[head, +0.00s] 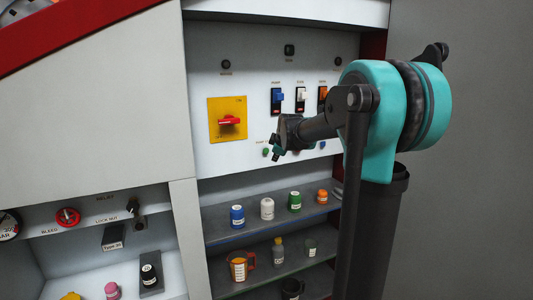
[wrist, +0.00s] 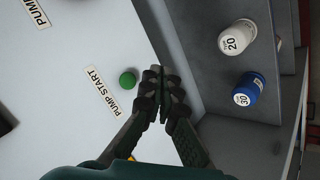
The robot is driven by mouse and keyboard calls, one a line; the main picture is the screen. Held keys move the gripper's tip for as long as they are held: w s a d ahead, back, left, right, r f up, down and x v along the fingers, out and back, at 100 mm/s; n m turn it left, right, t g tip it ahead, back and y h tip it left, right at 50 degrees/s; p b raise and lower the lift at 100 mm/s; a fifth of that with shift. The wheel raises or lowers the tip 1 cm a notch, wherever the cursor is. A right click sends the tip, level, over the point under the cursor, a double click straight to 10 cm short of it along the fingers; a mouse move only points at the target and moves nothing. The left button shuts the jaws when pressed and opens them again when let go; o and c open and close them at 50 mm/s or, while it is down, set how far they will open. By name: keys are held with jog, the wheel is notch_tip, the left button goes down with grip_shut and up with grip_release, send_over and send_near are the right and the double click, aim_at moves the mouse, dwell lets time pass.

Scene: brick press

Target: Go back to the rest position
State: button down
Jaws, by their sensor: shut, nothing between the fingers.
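My gripper (wrist: 160,85) is shut and empty in the wrist view, its fingertips together. It points at the white control panel, just beside the green pump start button (wrist: 128,80); I cannot tell whether it touches anything. In the head view my gripper (head: 276,148) is in front of the panel's lower part, below the red rotary switch (head: 229,121) on its yellow plate. A green button (head: 265,152) shows beside the fingers there. My arm reaches in from the right and hides part of the panel.
Below the panel, an upper shelf holds a blue jar (head: 237,216), a white jar (head: 267,208), a green jar (head: 295,201) and an orange one (head: 322,196). A lower shelf holds an orange jug (head: 238,267). A red bleed knob (head: 68,217) is at the left. The grey wall at the right is bare.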

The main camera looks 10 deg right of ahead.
dwell(0.3)
jog(key=s+d+f+m+g, duration=0.1)
jog(key=s+f+m, duration=0.3)
jog(key=s+f, duration=0.4)
jog(key=s+d+f+m+g, duration=0.1)
jog(key=s+f+m, duration=0.4)
jog(key=s, duration=1.3)
jog(key=s+d+f+m+g+h, duration=0.1)
jog(key=s+f+m, duration=0.3)
jog(key=s+f, duration=0.7)
jog(key=s+g, duration=0.1)
jog(key=s, duration=0.1)
jog(key=shift+s+d+f+m+g, duration=0.2)
jog(key=shift+s+d+m+g, duration=0.1)
jog(key=shift+g, duration=0.1)
